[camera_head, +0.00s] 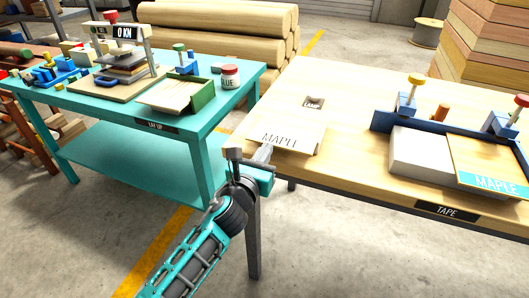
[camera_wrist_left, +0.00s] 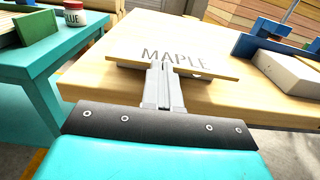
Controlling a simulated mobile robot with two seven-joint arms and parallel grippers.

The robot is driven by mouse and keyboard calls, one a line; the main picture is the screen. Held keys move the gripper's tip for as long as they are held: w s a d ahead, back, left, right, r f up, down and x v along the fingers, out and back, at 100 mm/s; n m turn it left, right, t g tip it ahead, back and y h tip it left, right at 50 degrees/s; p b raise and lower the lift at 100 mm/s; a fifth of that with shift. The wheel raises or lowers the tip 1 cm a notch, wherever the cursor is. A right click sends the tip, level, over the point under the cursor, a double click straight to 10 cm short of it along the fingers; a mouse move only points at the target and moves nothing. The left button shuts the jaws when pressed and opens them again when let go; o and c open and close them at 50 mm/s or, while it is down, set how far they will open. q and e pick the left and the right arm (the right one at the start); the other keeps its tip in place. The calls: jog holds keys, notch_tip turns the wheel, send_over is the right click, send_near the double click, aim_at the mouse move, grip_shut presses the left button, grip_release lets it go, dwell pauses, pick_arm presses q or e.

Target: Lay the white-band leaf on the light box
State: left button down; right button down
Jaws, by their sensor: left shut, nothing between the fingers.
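The white-band leaf (camera_head: 284,132), a thin pale sheet with dark MAPLE lettering, lies at the left end of the tape table, its near side at the table edge. It also shows in the left wrist view (camera_wrist_left: 190,58). My left gripper (camera_head: 264,153) is at the leaf's near edge, its fingers shut together; in the left wrist view the fingertips (camera_wrist_left: 160,68) meet that edge. Whether they touch it, I cannot tell. A plain white box (camera_head: 420,153), seemingly the light box, sits on the table to the right with a bare top. My right gripper is not in view.
A blue fence with yellow and red knobs (camera_head: 408,93) stands behind the white box. A teal-band MAPLE leaf (camera_head: 486,158) lies right of the box. A small metal piece (camera_head: 313,102) lies behind the white-band leaf. The teal lay-up table (camera_head: 140,125) stands left across a gap.

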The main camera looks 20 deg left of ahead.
pick_arm(q)
jog(key=w, duration=0.3)
dwell(0.5)
dwell(0.4)
